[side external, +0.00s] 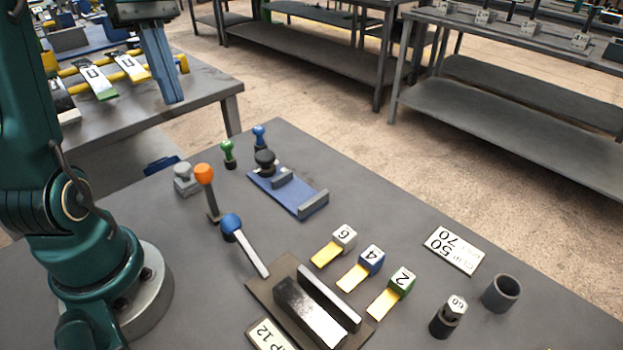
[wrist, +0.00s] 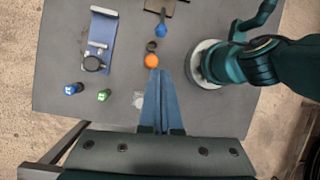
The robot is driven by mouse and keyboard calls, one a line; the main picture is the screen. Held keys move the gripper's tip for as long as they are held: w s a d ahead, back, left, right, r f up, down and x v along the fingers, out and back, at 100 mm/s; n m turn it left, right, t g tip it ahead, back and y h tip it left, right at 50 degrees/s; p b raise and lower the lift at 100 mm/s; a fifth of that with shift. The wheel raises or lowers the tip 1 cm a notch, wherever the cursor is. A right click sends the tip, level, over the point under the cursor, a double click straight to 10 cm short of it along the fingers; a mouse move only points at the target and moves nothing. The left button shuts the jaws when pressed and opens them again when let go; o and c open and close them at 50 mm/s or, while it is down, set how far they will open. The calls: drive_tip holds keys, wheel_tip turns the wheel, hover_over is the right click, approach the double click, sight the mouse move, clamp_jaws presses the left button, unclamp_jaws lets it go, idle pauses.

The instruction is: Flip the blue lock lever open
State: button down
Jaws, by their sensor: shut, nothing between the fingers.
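The blue lever (side external: 231,222) has a round blue knob and a flat pale arm. It lies tilted beside the clamp fixture (side external: 265,290), knob toward my base. In the wrist view the blue knob (wrist: 161,30) is near the top centre, beyond the fingertips. My gripper (side external: 172,100) is shut and empty, high above the back left of the bench and well apart from the lever. Its blue fingers (wrist: 157,72) show side by side in the wrist view, with the tips near the orange knob in the picture.
An orange-knobbed lever (side external: 204,173) stands upright behind the blue lever. A blue plate (side external: 290,193) with a black knob, and green (side external: 228,148) and blue (side external: 259,132) knobs, are farther back. Numbered blocks (side external: 363,266), a sign (side external: 453,250) and a grey cup (side external: 501,293) are to the right.

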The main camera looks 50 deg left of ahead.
approach(245, 246)
drive_tip(key=a+f, duration=0.1)
drive_tip(key=f, duration=0.3)
drive_tip(key=s+a+f, duration=0.1)
drive_tip(key=f, duration=0.2)
drive_tip(key=shift+a, duration=0.3)
idle(0.3)
idle(0.4)
drive_tip(key=shift+d+r+y, duration=0.15)
drive_tip(key=shift+r+y, duration=0.1)
drive_tip(key=shift+y, duration=0.25)
